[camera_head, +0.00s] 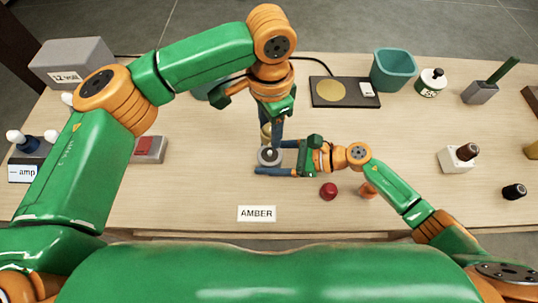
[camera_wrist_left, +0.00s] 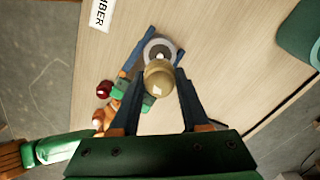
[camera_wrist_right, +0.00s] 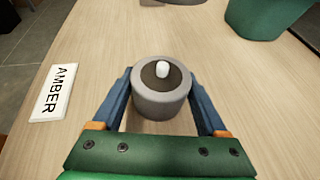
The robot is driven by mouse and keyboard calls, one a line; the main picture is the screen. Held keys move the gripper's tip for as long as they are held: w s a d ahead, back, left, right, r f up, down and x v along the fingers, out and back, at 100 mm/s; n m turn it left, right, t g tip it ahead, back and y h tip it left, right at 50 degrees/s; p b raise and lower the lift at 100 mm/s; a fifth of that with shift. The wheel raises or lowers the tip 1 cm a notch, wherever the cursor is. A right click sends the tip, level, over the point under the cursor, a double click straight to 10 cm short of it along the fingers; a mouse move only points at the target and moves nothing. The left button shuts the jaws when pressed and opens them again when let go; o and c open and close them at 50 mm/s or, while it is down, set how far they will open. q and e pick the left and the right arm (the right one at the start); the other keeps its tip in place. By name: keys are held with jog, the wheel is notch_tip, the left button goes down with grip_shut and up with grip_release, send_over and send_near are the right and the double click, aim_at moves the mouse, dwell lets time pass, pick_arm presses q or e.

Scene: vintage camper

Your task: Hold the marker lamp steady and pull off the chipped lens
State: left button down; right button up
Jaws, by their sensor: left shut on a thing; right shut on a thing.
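The marker lamp's grey round base (camera_head: 269,157) stands on the table. My right gripper (camera_head: 270,158) is shut on it from the right, one finger on each side. In the right wrist view the base (camera_wrist_right: 160,100) is open on top, with a small white bulb (camera_wrist_right: 162,71) showing in its dark middle. The dull gold lens (camera_wrist_left: 158,80) is between the fingers of my left gripper (camera_wrist_left: 158,85), which is shut on it. In the head view the lens (camera_head: 266,130) is partly hidden by that gripper. It is off the base. I cannot make out the chip.
An AMBER label (camera_head: 257,213) lies at the front. A red dome (camera_head: 328,191) and an orange piece (camera_head: 367,190) lie near my right arm. A dark pad with a gold disc (camera_head: 328,91) and a teal bin (camera_head: 393,70) stand behind.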

pick_arm(q)
jog(key=shift+r, duration=0.1)
pick_arm(e)
jog(key=o, duration=1.6)
jog(key=shift+c, duration=0.2)
